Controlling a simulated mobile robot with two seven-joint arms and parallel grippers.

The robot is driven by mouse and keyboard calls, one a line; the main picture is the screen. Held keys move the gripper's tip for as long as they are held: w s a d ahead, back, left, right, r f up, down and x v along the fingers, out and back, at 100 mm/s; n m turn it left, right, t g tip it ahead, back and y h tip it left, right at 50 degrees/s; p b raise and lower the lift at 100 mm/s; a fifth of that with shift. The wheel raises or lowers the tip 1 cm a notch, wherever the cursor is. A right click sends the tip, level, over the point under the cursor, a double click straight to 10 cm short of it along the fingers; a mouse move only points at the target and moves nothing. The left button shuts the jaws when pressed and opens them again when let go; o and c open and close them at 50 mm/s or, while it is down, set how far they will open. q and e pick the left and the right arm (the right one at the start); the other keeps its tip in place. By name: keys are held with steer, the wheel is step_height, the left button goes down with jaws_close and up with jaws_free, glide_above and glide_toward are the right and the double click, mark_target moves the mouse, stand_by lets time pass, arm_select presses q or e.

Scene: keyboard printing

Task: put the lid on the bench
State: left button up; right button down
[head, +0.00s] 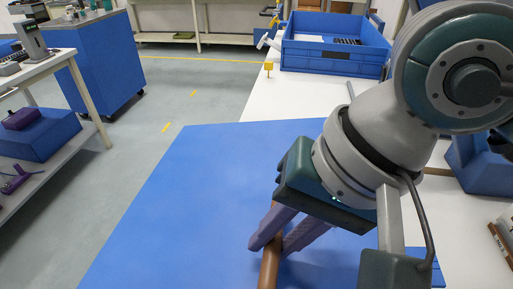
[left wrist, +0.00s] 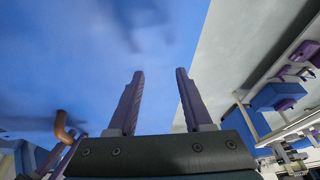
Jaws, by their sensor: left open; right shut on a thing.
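My right gripper (head: 270,244) has purple fingers shut on a long brown piece (head: 269,268), low over the blue bench mat (head: 200,180). The piece runs out of the bottom of the head view, and I cannot tell whether it is the lid or whether it touches the mat. A bent brown end (left wrist: 63,127) shows at the left of the left wrist view, beside a purple finger. My left gripper (left wrist: 160,72) is open and empty, with blue surface past its fingers. It is not in the head view. No other lid is recognisable.
A blue crate (head: 335,48) stands at the back of the white bench (head: 285,95). A blue bin (head: 480,165) is at the right, partly behind my right arm. A shelf with a blue box (head: 38,135) stands at left across the floor. The mat's left part is clear.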

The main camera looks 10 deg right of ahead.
mark_target(281, 268)
arm_select(q)
steer(key=shift+s+a+f, duration=0.1)
steer(key=shift+s+f, duration=0.15)
arm_select(e)
steer(key=shift+s+a+f, duration=0.15)
steer(key=shift+s+f, duration=0.05)
steer(key=shift+f, duration=0.2)
arm_select(q)
steer(key=shift+s+a+f+b, duration=0.1)
steer(key=shift+f+b, duration=0.4)
steer(key=shift+b, duration=0.15)
arm_select(e)
steer(key=shift+f, duration=0.7)
arm_select(q)
step_height(281, 268, down, 4)
steer(key=b, duration=0.3)
steer(key=shift+r+b, duration=0.1)
steer(key=shift+b, duration=0.3)
arm_select(e)
step_height(281, 268, down, 4)
steer(key=shift+f, duration=0.1)
arm_select(q)
steer(key=shift+f+b, duration=0.5)
arm_select(e)
steer(key=shift+f, duration=0.4)
steer(key=c, duration=0.7)
jaws_free()
steer(key=shift+s, duration=0.1)
